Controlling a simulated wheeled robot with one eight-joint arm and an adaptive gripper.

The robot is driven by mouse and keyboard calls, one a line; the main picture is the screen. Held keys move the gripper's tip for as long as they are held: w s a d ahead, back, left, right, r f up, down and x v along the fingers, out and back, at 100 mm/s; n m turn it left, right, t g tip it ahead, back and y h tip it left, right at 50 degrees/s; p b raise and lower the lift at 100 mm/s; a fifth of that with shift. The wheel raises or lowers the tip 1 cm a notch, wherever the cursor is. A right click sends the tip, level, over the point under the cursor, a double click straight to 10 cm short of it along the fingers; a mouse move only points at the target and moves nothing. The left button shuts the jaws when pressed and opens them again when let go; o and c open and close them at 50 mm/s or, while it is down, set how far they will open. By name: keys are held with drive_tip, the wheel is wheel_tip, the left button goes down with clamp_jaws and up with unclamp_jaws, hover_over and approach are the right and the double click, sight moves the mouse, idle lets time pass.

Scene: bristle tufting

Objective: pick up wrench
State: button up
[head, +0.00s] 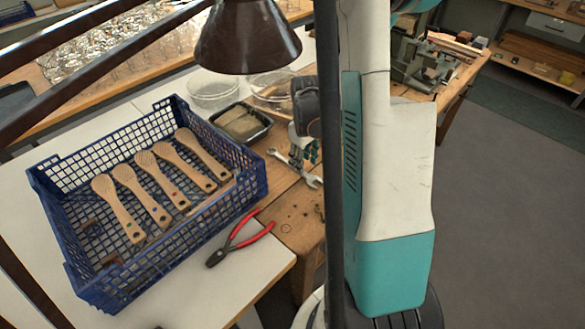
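A silver wrench (312,181) lies on the wooden bench top, right of the blue crate. One open jaw end shows at its lower right, and its other end reaches up and left toward the black tray. My gripper (305,152) is just above or beside the wrench's middle, small and partly hidden behind a dark upright post. I cannot tell whether its fingers touch the wrench, or whether they are open or shut.
A blue crate (262,187) holds several wooden brushes. Red-handled pliers (240,238) lie in front of it. A black tray (266,121) and clear dishes (213,92) stand behind. A brown lamp shade (247,38) hangs above. Open floor lies at the right.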

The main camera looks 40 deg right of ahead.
sight(310, 179)
wheel_tip(310, 179, down, 4)
drive_tip(key=shift+f+b, duration=0.2)
drive_tip(key=shift+b, duration=0.8)
drive_tip(key=shift+r, duration=0.1)
clamp_jaws()
